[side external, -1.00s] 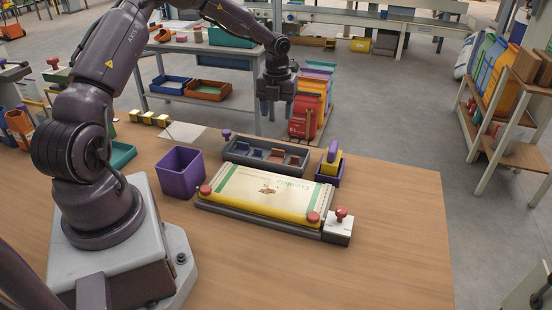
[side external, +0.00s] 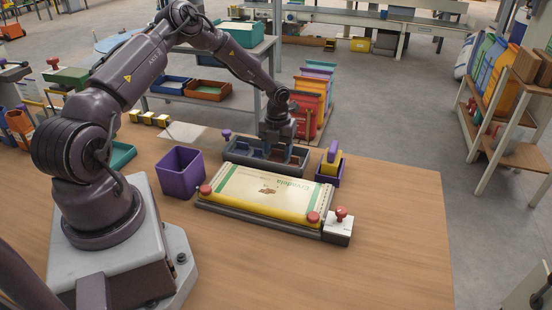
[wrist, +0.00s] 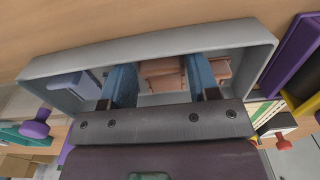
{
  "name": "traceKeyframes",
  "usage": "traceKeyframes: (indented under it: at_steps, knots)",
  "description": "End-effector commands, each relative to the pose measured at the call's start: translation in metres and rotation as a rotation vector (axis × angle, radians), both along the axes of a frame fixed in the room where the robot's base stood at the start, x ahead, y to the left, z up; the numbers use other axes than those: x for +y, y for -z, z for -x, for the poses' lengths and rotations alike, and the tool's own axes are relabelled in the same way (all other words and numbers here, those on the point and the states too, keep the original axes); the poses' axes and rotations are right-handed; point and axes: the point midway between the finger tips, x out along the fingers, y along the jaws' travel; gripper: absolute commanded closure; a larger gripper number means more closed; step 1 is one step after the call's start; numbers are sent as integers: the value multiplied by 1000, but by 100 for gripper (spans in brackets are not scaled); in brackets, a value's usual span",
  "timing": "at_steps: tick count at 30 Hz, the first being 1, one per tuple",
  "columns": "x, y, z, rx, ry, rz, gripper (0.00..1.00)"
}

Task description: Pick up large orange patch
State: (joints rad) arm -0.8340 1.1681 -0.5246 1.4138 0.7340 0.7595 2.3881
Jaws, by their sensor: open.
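The grey divided tray (wrist: 150,42) fills the upper wrist view; it also shows behind the sack in the side view (side external: 232,159). One orange patch (wrist: 160,68) lies in the tray between my gripper's blue fingers. Another orange patch (wrist: 221,70) lies just right of the right finger. Their relative size is hard to judge. A blue patch (wrist: 75,85) lies in the tray's left part. My gripper (wrist: 163,82) is open, with its fingers reaching down into the tray. It also shows over the tray in the side view (side external: 279,147), where it partly hides the contents.
A yellow and cream sack (side external: 265,193) lies on a dark base in front of the tray, with red knobs at its corners. A purple bin (side external: 181,173) stands to the left. A purple holder with a yellow item (side external: 330,165) stands close right of the tray. The table's right side is clear.

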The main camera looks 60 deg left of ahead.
Motion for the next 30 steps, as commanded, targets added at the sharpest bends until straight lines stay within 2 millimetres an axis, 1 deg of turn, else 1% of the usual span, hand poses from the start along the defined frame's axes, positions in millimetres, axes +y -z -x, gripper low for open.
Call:
traceKeyframes:
  at_steps: [1,3,8,9,14,15,25,30]
  knots:
    - [0,4,0,0,0,0,45]
    - [0,6,0,-1,0,-1,45]
    - [0,6,0,-1,0,-1,45]
    - [0,6,0,-1,0,-1,47]
    - [0,6,0,-1,0,-1,84]
    - [0,6,0,-1,0,-1,88]
    - [0,6,0,0,0,0,88]
    - [0,-5,0,-1,0,-1,88]
